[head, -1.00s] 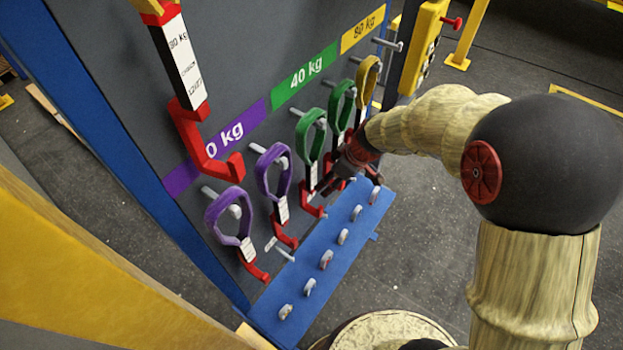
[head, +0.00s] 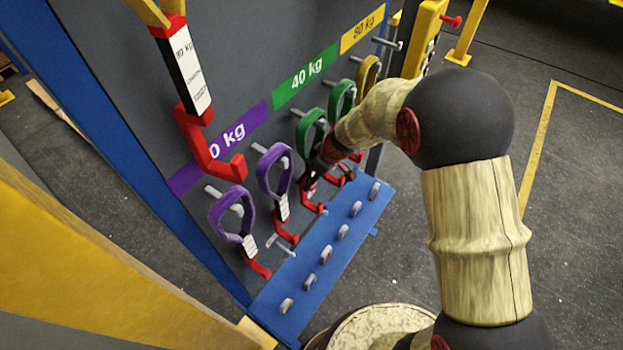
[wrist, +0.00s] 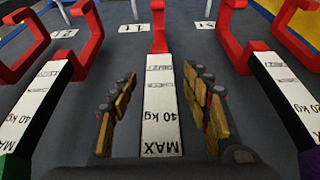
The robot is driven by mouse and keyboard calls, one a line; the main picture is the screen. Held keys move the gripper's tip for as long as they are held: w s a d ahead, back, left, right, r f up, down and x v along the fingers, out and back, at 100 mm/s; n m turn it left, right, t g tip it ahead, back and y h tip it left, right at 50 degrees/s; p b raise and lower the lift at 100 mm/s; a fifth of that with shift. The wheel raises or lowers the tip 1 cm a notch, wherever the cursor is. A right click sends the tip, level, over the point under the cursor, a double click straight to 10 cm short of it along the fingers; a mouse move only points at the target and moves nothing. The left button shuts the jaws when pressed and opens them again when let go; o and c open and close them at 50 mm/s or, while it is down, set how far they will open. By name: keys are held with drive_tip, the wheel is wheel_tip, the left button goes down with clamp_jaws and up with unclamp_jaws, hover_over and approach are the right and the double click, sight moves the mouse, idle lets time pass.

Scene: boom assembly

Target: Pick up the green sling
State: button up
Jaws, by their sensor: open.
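Two green slings hang on pegs under the 40 kg sign: a nearer one (head: 308,128) and a farther one (head: 341,100). My gripper (head: 312,184) is at the lower part of the nearer one and partly hides it. In the wrist view my gripper (wrist: 162,92) is open, with one finger on each side of a white label strap (wrist: 161,118) reading 40 kg. The strap ends in a red hook (wrist: 159,28). I cannot tell whether the fingers touch the strap. Its green loop is hidden in the wrist view.
Two purple slings (head: 272,170) hang to the left, and a yellow one (head: 368,75) to the right. Neighbouring straps (wrist: 285,90) flank my fingers closely. A blue shelf (head: 318,262) with several grey rings lies below. A large red hook (head: 205,150) hangs at upper left.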

drive_tip(key=shift+c, duration=0.4)
drive_tip(key=c, duration=1.1)
clamp_jaws()
drive_tip(key=shift+w+r, duration=0.1)
